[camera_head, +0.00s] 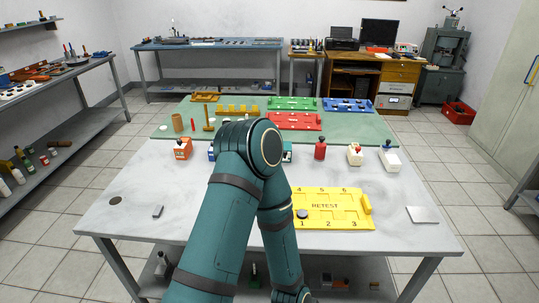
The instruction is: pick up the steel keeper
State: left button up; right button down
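A small grey metal block (158,212) lies on the left front of the white table. A thin flat silver-grey plate (423,214) lies near its right front edge. I cannot tell for certain which of them is the steel keeper. A dark round disc (115,200) lies left of the block. A yellow tray marked RETEST (343,224), with numbered places, lies right of centre. A dark round piece (302,214) sits at its place 1. A teal arm of mine rises over the table's middle, bends back down and hides part of it. Neither gripper is in view.
A green mat (362,128) at the back of the white table (120,227) holds red, green, blue and yellow trays. An orange container (183,149), a red bottle (320,149) and other containers stand in a row before it. The left and right front areas are mostly clear.

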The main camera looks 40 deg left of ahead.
aim_at(159, 209)
jog(key=u, duration=2.1)
jog(key=z, duration=0.3)
jog(key=i+j+z, duration=0.15)
jog(key=j+z, duration=0.15)
jog(key=z, duration=0.15)
jog(key=j+z, duration=0.35)
jog(key=z, duration=0.15)
jog(key=j+z, duration=0.3)
jog(key=j, duration=0.65)
